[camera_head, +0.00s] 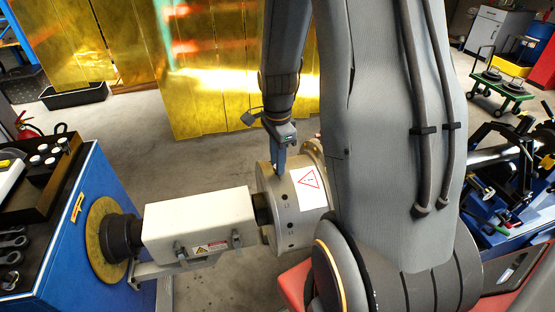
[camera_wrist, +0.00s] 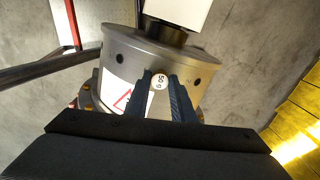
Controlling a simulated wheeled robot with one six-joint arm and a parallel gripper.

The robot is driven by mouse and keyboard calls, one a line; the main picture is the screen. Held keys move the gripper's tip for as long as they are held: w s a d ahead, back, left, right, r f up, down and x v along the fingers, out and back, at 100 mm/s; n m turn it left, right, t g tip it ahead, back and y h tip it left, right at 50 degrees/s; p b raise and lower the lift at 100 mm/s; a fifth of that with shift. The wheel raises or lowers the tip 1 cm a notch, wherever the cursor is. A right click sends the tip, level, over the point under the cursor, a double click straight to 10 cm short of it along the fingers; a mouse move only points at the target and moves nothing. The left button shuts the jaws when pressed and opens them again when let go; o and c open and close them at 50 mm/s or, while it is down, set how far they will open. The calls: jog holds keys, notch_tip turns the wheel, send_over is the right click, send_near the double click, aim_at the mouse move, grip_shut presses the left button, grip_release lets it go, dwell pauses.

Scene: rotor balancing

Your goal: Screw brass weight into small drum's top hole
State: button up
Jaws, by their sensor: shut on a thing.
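The small drum (camera_head: 290,208) is a grey metal cylinder with a white warning label and a row of dark holes. It sits at the end of the white motor housing, and it also shows in the wrist view (camera_wrist: 190,66). My gripper (camera_head: 279,170) points down at the top of the drum. In the wrist view its two blue-grey fingers (camera_wrist: 160,84) are shut on a small round weight (camera_wrist: 159,81) with a pale face marked "50 g". The weight is at the drum's curved surface, between two visible holes. The fingers hide any hole under it, so I cannot tell how deep it sits.
The white motor housing (camera_head: 200,222) joins the drum to a blue bench (camera_head: 95,215) at the left. Yellow welding curtains (camera_head: 200,70) stand behind. A green trolley (camera_head: 502,90) is at the far right. My arm covers the drum's right side.

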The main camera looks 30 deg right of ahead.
jog(key=n+p, duration=0.2)
jog(key=n, duration=0.4)
jog(key=shift+r, duration=0.1)
jog(key=n+p, duration=0.2)
jog(key=n, duration=0.4)
jog(key=n+p, duration=0.1)
jog(key=n, duration=0.3)
jog(key=shift+n, duration=0.3)
